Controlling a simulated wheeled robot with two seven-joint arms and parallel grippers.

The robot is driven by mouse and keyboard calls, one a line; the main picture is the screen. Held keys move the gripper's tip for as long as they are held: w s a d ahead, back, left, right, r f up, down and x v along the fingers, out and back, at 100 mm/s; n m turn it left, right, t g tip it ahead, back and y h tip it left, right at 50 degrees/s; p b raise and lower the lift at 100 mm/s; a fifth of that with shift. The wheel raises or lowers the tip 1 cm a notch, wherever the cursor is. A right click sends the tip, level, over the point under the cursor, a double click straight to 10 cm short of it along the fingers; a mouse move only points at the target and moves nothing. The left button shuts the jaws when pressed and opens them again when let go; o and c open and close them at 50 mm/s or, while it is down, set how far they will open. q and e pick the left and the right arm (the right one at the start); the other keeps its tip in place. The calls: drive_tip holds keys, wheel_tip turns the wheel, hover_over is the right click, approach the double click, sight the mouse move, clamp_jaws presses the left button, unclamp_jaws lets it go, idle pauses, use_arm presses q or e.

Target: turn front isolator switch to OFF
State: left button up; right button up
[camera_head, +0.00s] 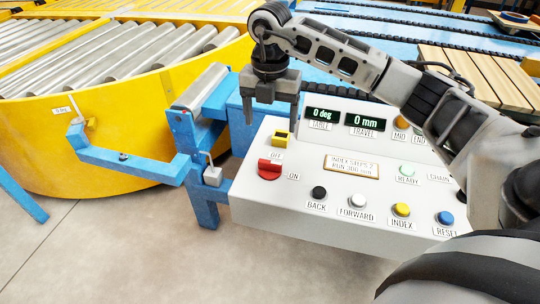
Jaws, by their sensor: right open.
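The red isolator switch (269,169) sits at the left end of the white control panel (300,205). An OFF label is above it and an ON label to its right. Its red handle lies roughly level, apparently toward ON. My right gripper (270,115) points down above the panel's back left edge, its two fingers apart and nothing seen between them. It is above and apart from the red switch, nearer a yellow and black control (281,138). My left gripper is not in view.
The panel also carries black (319,192), white (358,200), yellow (401,209) and blue (445,217) buttons. Displays (364,122) read 0 deg and 0 mm. A blue frame (140,162) and a yellow roller turntable (120,128) stand left. Floor (120,250) is clear in front.

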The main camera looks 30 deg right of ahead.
sight(270, 162)
wheel_tip(270, 162, down, 12)
drive_tip(key=shift+f+p, duration=0.15)
drive_tip(key=shift+p, duration=0.55)
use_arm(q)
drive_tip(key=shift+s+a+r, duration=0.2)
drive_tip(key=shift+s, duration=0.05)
use_arm(e)
drive_tip(key=c, duration=1)
